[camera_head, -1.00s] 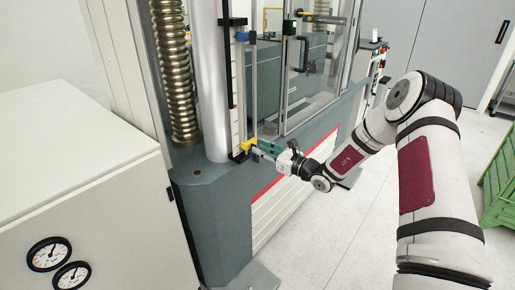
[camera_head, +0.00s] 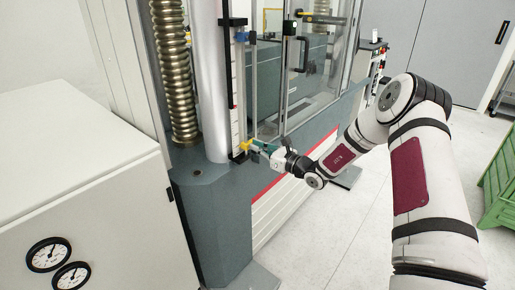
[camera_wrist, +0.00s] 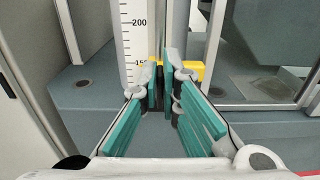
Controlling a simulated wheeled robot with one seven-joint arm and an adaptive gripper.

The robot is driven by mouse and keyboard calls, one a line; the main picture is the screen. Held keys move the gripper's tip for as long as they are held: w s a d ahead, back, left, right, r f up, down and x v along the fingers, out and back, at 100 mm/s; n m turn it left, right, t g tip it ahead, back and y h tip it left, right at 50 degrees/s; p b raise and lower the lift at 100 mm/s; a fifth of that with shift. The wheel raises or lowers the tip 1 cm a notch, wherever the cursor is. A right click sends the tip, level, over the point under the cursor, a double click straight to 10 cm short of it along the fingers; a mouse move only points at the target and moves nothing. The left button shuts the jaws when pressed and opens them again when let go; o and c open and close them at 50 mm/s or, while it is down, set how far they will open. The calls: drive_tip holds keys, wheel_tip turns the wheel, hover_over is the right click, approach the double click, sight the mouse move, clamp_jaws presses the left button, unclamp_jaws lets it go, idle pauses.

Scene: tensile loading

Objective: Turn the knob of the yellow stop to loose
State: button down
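The yellow stop (camera_head: 247,145) sits low on the upright white scale (camera_wrist: 134,40), near the machine's base. It also shows in the wrist view (camera_wrist: 194,68), just beyond my fingers. My gripper (camera_head: 256,146) is right at the stop, reaching in from the right. In the wrist view my teal-padded fingers (camera_wrist: 162,76) come close together in front of the stop, with a narrow dark gap between them. They look shut on the stop's knob, which they almost wholly hide. The knob's turn angle cannot be seen.
A blue stop (camera_head: 241,37) is higher on the scale. A silver column (camera_head: 210,85) and a ribbed spindle (camera_head: 172,70) stand left of it. A glass door (camera_head: 318,75) is to the right. A white cabinet with gauges (camera_head: 90,185) is front left.

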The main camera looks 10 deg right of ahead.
drive_tip(key=shift+n, duration=0.3)
drive_tip(key=n, duration=0.3)
drive_tip(key=shift+s+a+n, duration=0.15)
drive_tip(key=shift+a+n, duration=0.1)
drive_tip(key=shift+n, duration=0.05)
drive_tip(key=n, duration=0.5)
drive_tip(key=shift+s+a+f+n, duration=0.15)
drive_tip(key=shift+a+f+n, duration=0.05)
drive_tip(key=shift+f+n, duration=0.1)
drive_tip(key=shift+s+a+f+n+b, duration=0.1)
drive_tip(key=shift+f+n+b, duration=0.1)
drive_tip(key=shift+n, duration=1.15)
drive_tip(key=shift+w+d+f+n+b, duration=0.1)
drive_tip(key=shift+n+b, duration=0.15)
drive_tip(key=shift+n, duration=1.05)
drive_tip(key=shift+s+a+f+n+b, duration=0.1)
drive_tip(key=shift+n+b, duration=0.1)
drive_tip(key=shift+n, duration=1.15)
drive_tip(key=c, duration=1.8)
unclamp_jaws()
